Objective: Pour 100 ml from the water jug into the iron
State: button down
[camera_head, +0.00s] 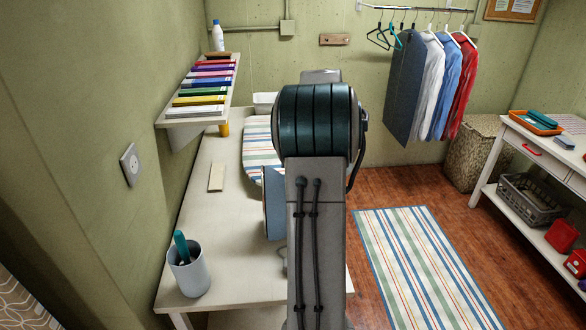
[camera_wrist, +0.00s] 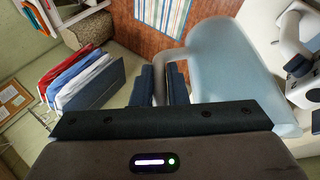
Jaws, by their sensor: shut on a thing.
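My gripper (camera_wrist: 163,84) is shut on the pale handle of the water jug (camera_wrist: 228,65) in the wrist view. The jug is a large translucent light-blue vessel just right of the fingers. Its water level cannot be made out. At the right edge of the wrist view, a white and dark object, apparently the iron (camera_wrist: 291,45), is partly in view beyond the jug and cut off by the frame. In the head view my arm stands in front of the work area, so the iron, the jug and my fingers cannot be clearly made out there.
A white table (camera_head: 228,245) runs along the left wall, with a grey cup (camera_head: 189,272) at its near end. A striped ironing board (camera_head: 256,135) shows behind my arm. A shelf (camera_head: 188,118) of coloured items overhangs the table. Clothes hang at the back; a striped rug (camera_head: 425,265) lies right.

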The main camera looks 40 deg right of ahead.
jog(key=s+d+m+t+y+p, duration=0.1)
jog(key=s+d+t+y+p, duration=0.1)
jog(key=d+p, duration=0.4)
jog(key=s+y+p, duration=0.1)
jog(key=y+p, duration=0.1)
jog(key=shift+s+f+t+y, duration=0.25)
jog(key=shift+t+y, duration=0.05)
dwell(0.3)
jog(key=shift+r, duration=0.1)
jog(key=shift+r, duration=1.45)
